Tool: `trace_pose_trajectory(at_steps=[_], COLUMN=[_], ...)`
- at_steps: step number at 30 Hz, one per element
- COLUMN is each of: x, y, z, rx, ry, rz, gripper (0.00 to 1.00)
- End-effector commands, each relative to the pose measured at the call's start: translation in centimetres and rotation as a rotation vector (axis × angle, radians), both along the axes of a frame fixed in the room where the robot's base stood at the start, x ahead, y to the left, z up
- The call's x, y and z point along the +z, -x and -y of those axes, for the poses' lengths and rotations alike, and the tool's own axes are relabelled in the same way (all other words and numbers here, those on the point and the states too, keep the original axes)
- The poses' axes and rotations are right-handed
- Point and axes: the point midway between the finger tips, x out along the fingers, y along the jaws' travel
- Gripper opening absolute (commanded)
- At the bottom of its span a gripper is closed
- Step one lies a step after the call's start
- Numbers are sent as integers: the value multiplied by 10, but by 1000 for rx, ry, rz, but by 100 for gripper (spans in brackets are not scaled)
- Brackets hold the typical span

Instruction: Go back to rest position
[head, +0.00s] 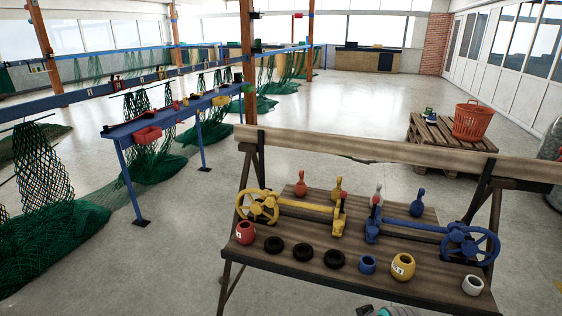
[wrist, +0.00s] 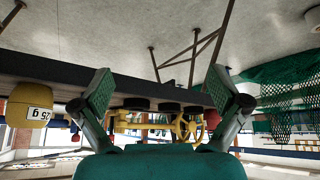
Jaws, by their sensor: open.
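My gripper (wrist: 163,98) is open in the wrist view, its two green-padded fingers wide apart with nothing held between them. The wrist view is upside down. Beyond the fingers are the bench edge, black rings (wrist: 137,103) and a yellow valve wheel (wrist: 188,124). A yellow numbered pot (wrist: 30,105) is outside the fingers at the left. In the head view, only a small green and dark piece of my gripper (head: 388,311) shows at the bottom edge, in front of the wooden bench (head: 305,262). It appears apart from everything on the bench.
Green nets (head: 45,200) hang left by a blue table (head: 165,120). A pallet (head: 450,140) bears an orange basket (head: 472,120).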

Motion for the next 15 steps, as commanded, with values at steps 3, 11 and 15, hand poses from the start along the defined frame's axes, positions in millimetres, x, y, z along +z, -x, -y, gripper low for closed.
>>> trace_pose_trajectory(at_steps=[3, 11, 15], x=[-31, -72, -84], y=[30, 94, 133], z=[-4, -7, -8], rx=[-40, -122, -161], ry=[-9, -25, -32], rz=[39, 149, 208], gripper=[98, 98, 98])
